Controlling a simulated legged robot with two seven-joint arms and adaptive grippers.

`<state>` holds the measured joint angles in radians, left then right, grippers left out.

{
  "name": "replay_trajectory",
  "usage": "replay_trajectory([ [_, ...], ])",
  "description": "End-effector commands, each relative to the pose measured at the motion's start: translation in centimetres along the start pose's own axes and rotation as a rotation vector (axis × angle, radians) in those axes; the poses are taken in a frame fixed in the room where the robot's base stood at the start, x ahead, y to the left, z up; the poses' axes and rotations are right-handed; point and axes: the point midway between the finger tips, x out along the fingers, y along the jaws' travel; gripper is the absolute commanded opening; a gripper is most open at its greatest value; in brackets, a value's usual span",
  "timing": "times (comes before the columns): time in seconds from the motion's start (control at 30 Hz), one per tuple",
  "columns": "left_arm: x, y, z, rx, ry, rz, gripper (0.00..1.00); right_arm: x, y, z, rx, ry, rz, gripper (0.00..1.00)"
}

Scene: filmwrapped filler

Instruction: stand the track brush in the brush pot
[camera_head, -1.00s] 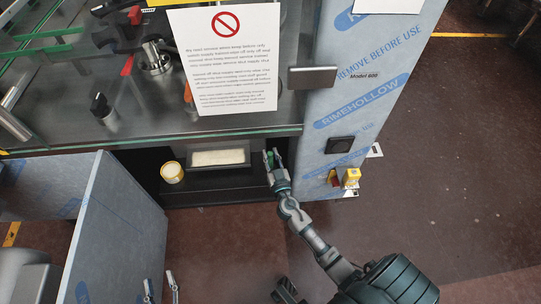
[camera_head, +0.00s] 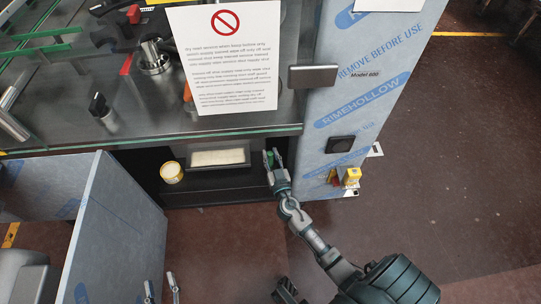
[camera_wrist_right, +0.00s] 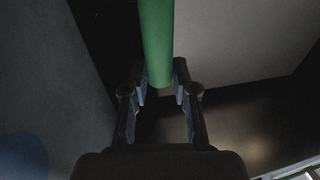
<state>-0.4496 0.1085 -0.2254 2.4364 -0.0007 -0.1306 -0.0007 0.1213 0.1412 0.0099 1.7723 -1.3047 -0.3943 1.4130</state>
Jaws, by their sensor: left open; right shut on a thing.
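My right gripper (camera_head: 271,160) reaches under the machine's front edge at the right end of the dark shelf. It is shut on a green rod, which I take to be the handle of the track brush (camera_wrist_right: 158,40). In the right wrist view the rod runs from the top edge down between the fingers (camera_wrist_right: 160,92). The brush head is not visible. A round tub with a yellow rim (camera_head: 171,172) stands at the shelf's left; I cannot tell whether it is the brush pot. My left gripper (camera_head: 161,284) is open and empty at the bottom edge, apart from everything.
A shallow tray with pale contents (camera_head: 218,157) lies on the dark shelf (camera_head: 220,186) between the tub and my right gripper. A film-wrapped panel (camera_head: 110,235) stands at left. The film-wrapped column (camera_head: 365,80) rises right of the shelf, with a yellow-and-red switch (camera_head: 350,176).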

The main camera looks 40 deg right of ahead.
Motion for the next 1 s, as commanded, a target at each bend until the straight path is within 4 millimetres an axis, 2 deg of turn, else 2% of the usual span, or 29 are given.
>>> replay_trajectory([
  [0.23,0.0,0.0,0.3,-0.001,-0.003,0.0,0.49,0.0,0.0,0.2,0.0,-0.001,0.0,0.0],
  [0.27,0.0,0.0,0.3,-0.001,-0.003,0.0,0.49,0.0,0.0,0.2,0.0,-0.001,0.0,0.3],
  [0.37,0.0,0.0,0.2,0.0,-0.002,0.0,0.49,0.0,0.0,0.2,0.0,-0.002,0.0,0.55],
  [0.67,0.0,0.0,0.2,0.0,-0.002,0.0,0.49,-0.1,0.0,0.2,0.0,-0.002,0.0,0.57],
  [0.77,0.0,0.0,0.2,0.0,-0.002,0.0,0.49,-0.7,0.0,0.2,0.0,-0.003,0.0,0.57],
  [0.87,0.0,0.0,0.2,0.0,-0.002,0.0,0.49,-2.3,0.0,0.3,0.001,-0.004,0.001,0.57],
  [1.0,0.0,0.0,0.2,0.0,-0.002,0.0,0.49,-5.5,0.0,0.4,0.001,-0.006,0.001,0.57],
])
